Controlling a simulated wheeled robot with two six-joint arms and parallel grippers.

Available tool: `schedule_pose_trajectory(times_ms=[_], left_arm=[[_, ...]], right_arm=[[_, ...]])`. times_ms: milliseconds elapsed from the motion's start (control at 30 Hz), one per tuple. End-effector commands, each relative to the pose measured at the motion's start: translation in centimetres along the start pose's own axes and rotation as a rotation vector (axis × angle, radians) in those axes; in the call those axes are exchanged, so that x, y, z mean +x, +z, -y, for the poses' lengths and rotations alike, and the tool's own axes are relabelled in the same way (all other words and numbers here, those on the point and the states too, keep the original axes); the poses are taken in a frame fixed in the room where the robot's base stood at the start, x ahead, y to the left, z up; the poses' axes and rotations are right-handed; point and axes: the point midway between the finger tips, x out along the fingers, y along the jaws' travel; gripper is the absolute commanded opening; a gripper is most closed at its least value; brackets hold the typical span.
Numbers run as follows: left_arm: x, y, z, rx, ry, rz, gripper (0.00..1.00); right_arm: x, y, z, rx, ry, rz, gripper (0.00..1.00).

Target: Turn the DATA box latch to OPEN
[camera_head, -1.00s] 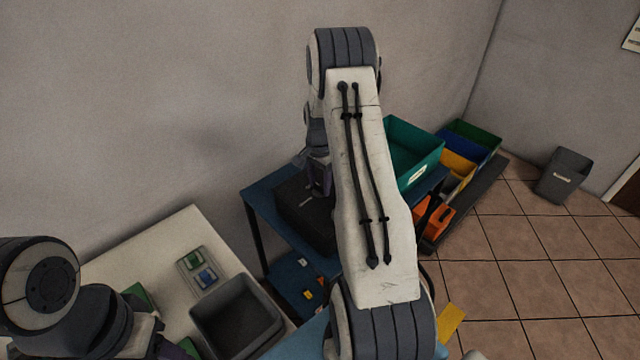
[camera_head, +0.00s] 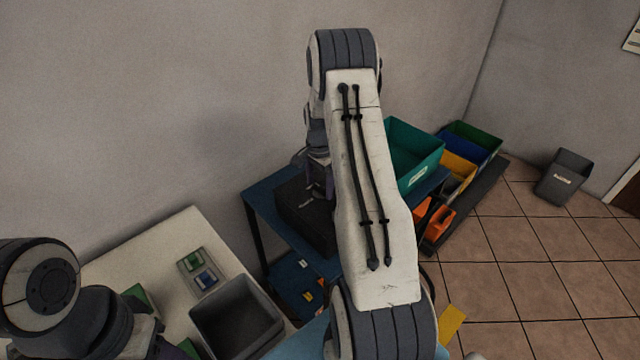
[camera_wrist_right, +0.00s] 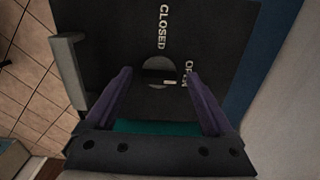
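The black DATA box (camera_head: 292,208) stands on the blue table, partly hidden by my right arm. In the right wrist view the dark box face (camera_wrist_right: 105,30) carries the words CLOSED and OPEN. A round grey latch (camera_wrist_right: 157,66) sits near these words, with a small pale mark on its lower right side, towards OPEN. My right gripper (camera_wrist_right: 160,75) is open, with purple fingers apart on either side of the latch; I cannot tell whether they touch it. In the head view it is down at the box, largely behind my arm. My left gripper is mostly cut off at the bottom left.
A grey bin (camera_head: 238,315) and a tray with green and blue pieces (camera_head: 199,271) are on the pale table (camera_head: 165,243). Teal (camera_head: 415,155) and other coloured bins stand right of the box. A wall is close behind.

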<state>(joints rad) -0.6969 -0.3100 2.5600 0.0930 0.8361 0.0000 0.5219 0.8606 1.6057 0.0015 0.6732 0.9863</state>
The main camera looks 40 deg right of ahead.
Motion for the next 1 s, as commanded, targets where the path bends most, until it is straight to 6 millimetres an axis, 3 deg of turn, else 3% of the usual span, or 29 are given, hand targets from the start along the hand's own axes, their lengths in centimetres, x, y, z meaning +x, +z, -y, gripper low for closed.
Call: schedule_pose_trajectory(times_ms=[267,700,1000], left_arm=[[0.3,0.0,0.0,0.000,0.000,0.000,0.50],[2.0,0.1,0.1,0.000,0.000,0.000,0.50],[2.1,0.1,0.1,0.000,0.000,0.000,0.50]], right_arm=[[-0.8,-0.1,0.0,-0.001,-0.001,-0.001,0.88],[-8.8,-0.1,0.1,-0.001,-0.003,-0.002,0.88],[-10.5,0.0,0.0,0.000,0.000,0.000,0.88]])
